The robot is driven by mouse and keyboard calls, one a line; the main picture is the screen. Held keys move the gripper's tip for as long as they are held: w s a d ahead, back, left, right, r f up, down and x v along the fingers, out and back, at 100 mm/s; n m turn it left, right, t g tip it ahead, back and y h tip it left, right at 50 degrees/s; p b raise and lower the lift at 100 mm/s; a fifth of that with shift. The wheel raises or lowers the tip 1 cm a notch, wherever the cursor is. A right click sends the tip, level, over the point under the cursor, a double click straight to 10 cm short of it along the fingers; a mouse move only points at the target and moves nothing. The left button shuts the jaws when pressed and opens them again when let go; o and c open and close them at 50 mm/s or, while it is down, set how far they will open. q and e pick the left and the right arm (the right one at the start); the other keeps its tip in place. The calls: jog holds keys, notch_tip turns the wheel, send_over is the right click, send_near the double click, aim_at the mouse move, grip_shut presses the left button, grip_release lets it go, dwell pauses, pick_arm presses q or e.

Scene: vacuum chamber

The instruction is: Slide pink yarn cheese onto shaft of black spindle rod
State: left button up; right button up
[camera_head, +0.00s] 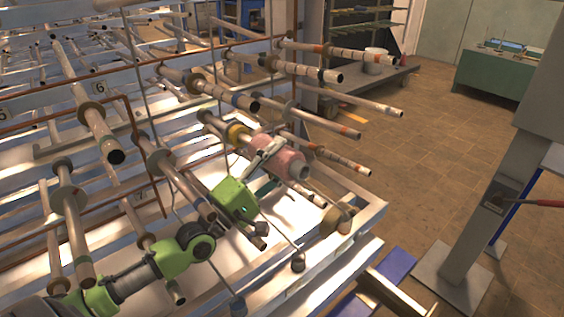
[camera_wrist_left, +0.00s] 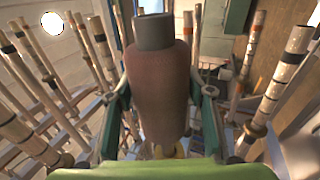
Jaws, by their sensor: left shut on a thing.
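The pink yarn cheese (camera_head: 287,164) is a thick pink roll with a grey tube end, held among the rods at the rack's right side. In the left wrist view the cheese (camera_wrist_left: 157,95) fills the middle, its grey end at the top. My left gripper (camera_head: 268,152) is shut on it, with a finger on each side. A rod with a yellow collar (camera_head: 238,135) lies just behind the cheese, roughly in line with it. I cannot tell whether the cheese is around this rod. My right gripper is not in view.
Several striped rods (camera_head: 310,72) stick out close above and beside the cheese. The white rack frame (camera_head: 372,212) lies below. A grey post (camera_head: 478,190) stands on the right. The tiled floor (camera_head: 440,130) between is mostly clear.

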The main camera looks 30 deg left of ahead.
pick_arm(q)
jog(key=shift+w+a+f+b, duration=0.1)
jog(key=shift+w+a+b, duration=0.2)
jog(key=shift+a+b, duration=0.4)
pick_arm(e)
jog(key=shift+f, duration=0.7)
pick_arm(q)
jog(key=shift+w+a+b, duration=0.2)
jog(key=shift+a+b, duration=0.15)
jog(key=shift+a, duration=0.25)
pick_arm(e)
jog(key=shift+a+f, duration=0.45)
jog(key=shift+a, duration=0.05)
pick_arm(q)
jog(key=shift+w+a+b, duration=0.1)
jog(key=shift+a+b, duration=0.25)
jog(key=shift+a, duration=0.05)
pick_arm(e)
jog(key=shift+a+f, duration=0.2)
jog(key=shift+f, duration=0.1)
pick_arm(q)
jog(key=shift+w+a+f, duration=0.1)
jog(key=shift+a, duration=0.15)
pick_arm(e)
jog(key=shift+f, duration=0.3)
